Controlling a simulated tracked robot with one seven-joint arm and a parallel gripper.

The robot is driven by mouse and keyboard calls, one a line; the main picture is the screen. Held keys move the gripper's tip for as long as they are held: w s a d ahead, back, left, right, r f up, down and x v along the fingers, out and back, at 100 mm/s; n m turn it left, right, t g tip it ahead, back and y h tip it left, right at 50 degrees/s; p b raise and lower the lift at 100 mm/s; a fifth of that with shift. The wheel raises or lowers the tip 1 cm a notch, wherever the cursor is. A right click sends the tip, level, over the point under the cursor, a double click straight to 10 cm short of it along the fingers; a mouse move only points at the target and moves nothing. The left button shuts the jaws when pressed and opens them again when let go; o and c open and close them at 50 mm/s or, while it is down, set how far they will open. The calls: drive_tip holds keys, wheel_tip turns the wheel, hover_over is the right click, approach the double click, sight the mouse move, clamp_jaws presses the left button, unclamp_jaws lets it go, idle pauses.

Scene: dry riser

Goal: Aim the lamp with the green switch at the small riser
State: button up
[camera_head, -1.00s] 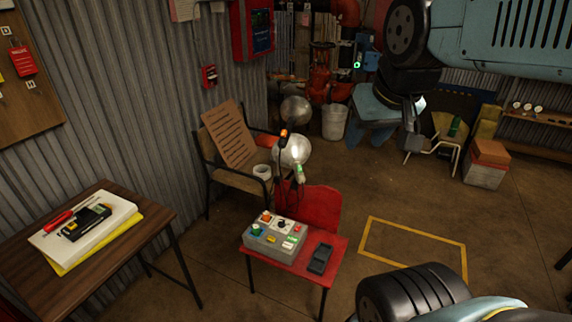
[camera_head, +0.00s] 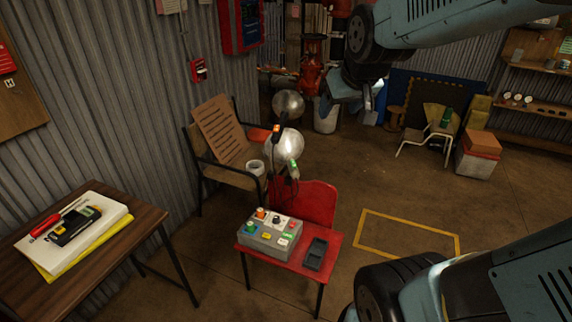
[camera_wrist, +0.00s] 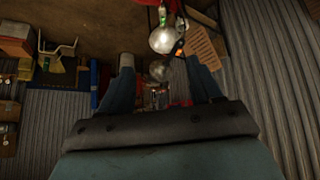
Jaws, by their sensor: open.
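The lamp with the green switch (camera_head: 293,167) has a round silver head (camera_head: 284,144) and stands by the red chair; its head also shows in the wrist view (camera_wrist: 162,40). A second lamp head (camera_head: 288,105) is behind it, near an orange switch (camera_head: 276,131). Red riser pipework (camera_head: 311,72) stands at the back, partly hidden by my arm; I cannot tell clearly which part is the small riser. My gripper (camera_head: 350,97) is open and empty, up right of the lamps; its two fingers (camera_wrist: 160,65) are spread in the wrist view, apart from both lamp heads.
A control box (camera_head: 268,240) with coloured buttons and a dark handset (camera_head: 316,254) sit on the red chair (camera_head: 335,243). A wooden chair (camera_head: 225,178) holds a board and a white cup. A table (camera_head: 150,225) is at left. Floor inside the yellow outline (camera_head: 400,222) is clear.

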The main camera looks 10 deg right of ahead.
drive_tip(key=w+f+n+t, duration=0.1)
drive_tip(key=w+f, duration=0.3)
drive_tip(key=w, duration=0.5)
drive_tip(key=w+f+n+t, duration=0.15)
drive_tip(key=w+f, duration=0.25)
drive_tip(key=w, duration=0.5)
drive_tip(key=t+y, duration=0.1)
drive_tip(key=t, duration=0.4)
hover_over(294, 172)
drive_tip(key=s, duration=0.6)
wheel_tip(294, 172, down, 22)
drive_tip(key=s+f+t+h, duration=0.1)
drive_tip(key=s+f+t, duration=0.15)
drive_tip(key=f, duration=0.65)
drive_tip(key=s+f+t, duration=0.1)
drive_tip(key=s+f, duration=0.2)
drive_tip(key=f, duration=0.5)
drive_tip(key=w, duration=1.3)
drive_tip(key=shift+w+d+f, duration=0.1)
drive_tip(key=shift+w+d, duration=0.15)
drive_tip(key=shift+w, duration=0.1)
drive_tip(key=shift+c, duration=0.2)
clamp_jaws()
